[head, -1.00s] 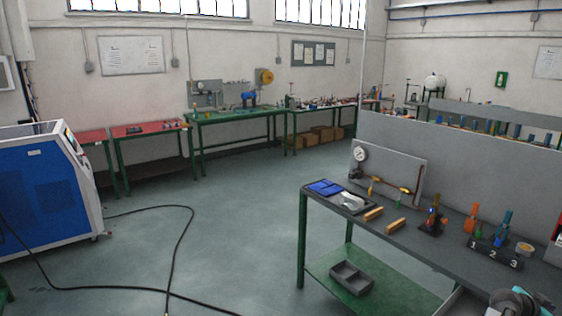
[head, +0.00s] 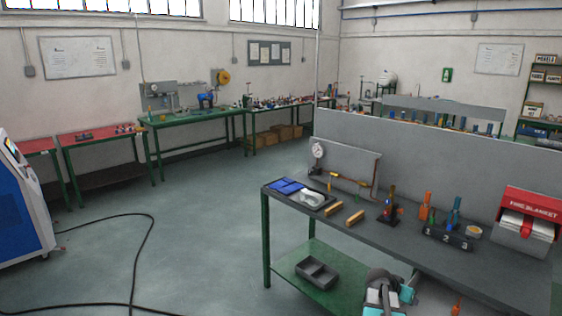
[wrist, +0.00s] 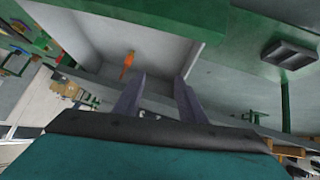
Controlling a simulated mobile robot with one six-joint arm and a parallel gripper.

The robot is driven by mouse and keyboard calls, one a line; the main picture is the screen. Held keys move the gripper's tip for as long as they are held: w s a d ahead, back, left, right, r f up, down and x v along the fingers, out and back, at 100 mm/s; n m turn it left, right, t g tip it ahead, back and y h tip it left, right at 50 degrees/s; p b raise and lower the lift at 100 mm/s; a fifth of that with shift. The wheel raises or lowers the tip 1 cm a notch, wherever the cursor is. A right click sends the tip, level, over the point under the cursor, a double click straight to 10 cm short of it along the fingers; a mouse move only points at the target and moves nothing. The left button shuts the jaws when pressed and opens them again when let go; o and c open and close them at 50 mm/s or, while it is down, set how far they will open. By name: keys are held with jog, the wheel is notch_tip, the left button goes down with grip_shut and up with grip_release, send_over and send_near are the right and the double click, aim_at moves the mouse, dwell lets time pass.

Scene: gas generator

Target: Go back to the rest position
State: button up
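My gripper (wrist: 160,84) shows in the wrist view with its two grey-purple fingers spread apart and nothing between them. Past the fingers is a pale, box-like surface with an orange item (wrist: 127,62) on it, apart from the fingertips. In the head view my grey and teal arm is at the bottom edge, in front of the workbench (head: 400,240). The fingers cannot be made out there.
The bench holds a gauge panel (head: 345,170), blue case (head: 286,186), numbered block (head: 447,236) and red fire blanket box (head: 527,222). A grey tray (head: 317,273) sits on its green lower shelf. A black cable (head: 140,240) crosses the open floor at left.

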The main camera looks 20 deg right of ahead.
jog(key=w+a+f+n+y, duration=0.2)
jog(key=w+a+f, duration=0.1)
jog(key=a, duration=0.6)
jog(key=w+a+f+n+y, duration=0.1)
jog(key=w+a+f+n, duration=0.2)
jog(key=a, duration=0.6)
jog(key=w+a+f+n+y, duration=0.2)
jog(key=w+a+f, duration=0.1)
jog(key=a, duration=0.7)
jog(key=s+a+f+n+y, duration=0.1)
jog(key=a+f+n, duration=0.1)
jog(key=a, duration=0.7)
jog(key=s+a+f+n+g+y, duration=0.1)
jog(key=s+a+n+y, duration=0.1)
jog(key=a, duration=0.6)
jog(key=s+a+f+n+y, duration=0.1)
jog(key=a+f+n, duration=0.15)
jog(key=a, duration=0.65)
jog(key=s+f+g+b, duration=0.2)
jog(key=s+f+b, duration=0.7)
jog(key=f, duration=0.9)
jog(key=s+f+g+b, duration=0.3)
jog(key=s+f+b, duration=0.6)
jog(key=s+f, duration=0.7)
notch_tip(320, 180, down, 2)
jog(key=shift+s+d+f+b, duration=0.15)
jog(key=shift+d+f+b, duration=0.15)
jog(key=shift+b, duration=0.1)
